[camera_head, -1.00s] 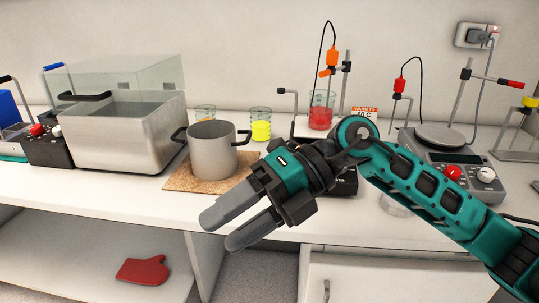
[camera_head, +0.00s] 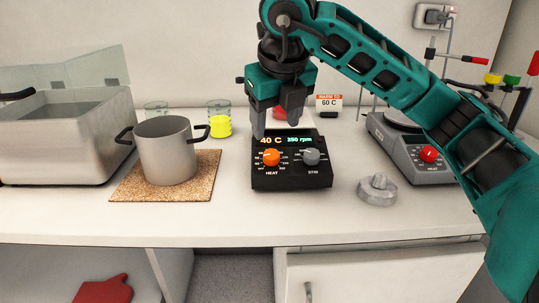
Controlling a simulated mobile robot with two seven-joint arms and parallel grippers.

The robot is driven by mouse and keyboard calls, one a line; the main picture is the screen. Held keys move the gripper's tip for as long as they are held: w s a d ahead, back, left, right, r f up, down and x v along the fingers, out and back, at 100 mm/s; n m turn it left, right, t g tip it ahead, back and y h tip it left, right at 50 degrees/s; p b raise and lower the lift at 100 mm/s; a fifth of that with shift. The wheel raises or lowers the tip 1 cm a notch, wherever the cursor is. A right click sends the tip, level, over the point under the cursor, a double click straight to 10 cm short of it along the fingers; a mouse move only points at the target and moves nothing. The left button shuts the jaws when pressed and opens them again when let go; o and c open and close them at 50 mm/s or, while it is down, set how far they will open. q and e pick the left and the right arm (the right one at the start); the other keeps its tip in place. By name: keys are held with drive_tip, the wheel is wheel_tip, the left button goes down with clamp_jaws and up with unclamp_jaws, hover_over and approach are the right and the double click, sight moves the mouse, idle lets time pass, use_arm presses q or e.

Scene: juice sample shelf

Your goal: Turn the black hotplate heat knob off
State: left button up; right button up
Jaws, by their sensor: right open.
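The black hotplate (camera_head: 291,178) stands on the bench in the middle of the head view. Its front has an orange heat knob (camera_head: 271,157) on the left and a grey stir knob (camera_head: 311,157) on the right. Its display reads 40 C and 250 rpm. My right gripper (camera_head: 274,130) points down, open and empty, over the back of the hotplate, above and behind the knobs. It hides much of the hotplate's top and part of the red beaker (camera_head: 283,112) behind. My left gripper is not in view.
A steel pot (camera_head: 167,155) stands on a cork mat (camera_head: 205,180) at left, near a beaker of yellow liquid (camera_head: 219,124). A grey metal piece (camera_head: 378,190) lies to the right. A grey hotplate with a red knob (camera_head: 429,154) stands farther right, partly behind my arm.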

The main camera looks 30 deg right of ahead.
sight(272, 154)
drive_tip(key=x, duration=0.7)
drive_tip(key=shift+w+f+b, duration=0.1)
drive_tip(key=shift+f+b, duration=0.3)
drive_tip(key=shift+w+d+f, duration=0.15)
drive_tip(key=shift+w+f, duration=0.05)
drive_tip(key=shift+f, duration=0.25)
drive_tip(key=shift+c, duration=0.5)
drive_tip(key=c, duration=0.9)
drive_tip(key=shift+c, duration=0.2)
drive_tip(key=shift+n, duration=0.3)
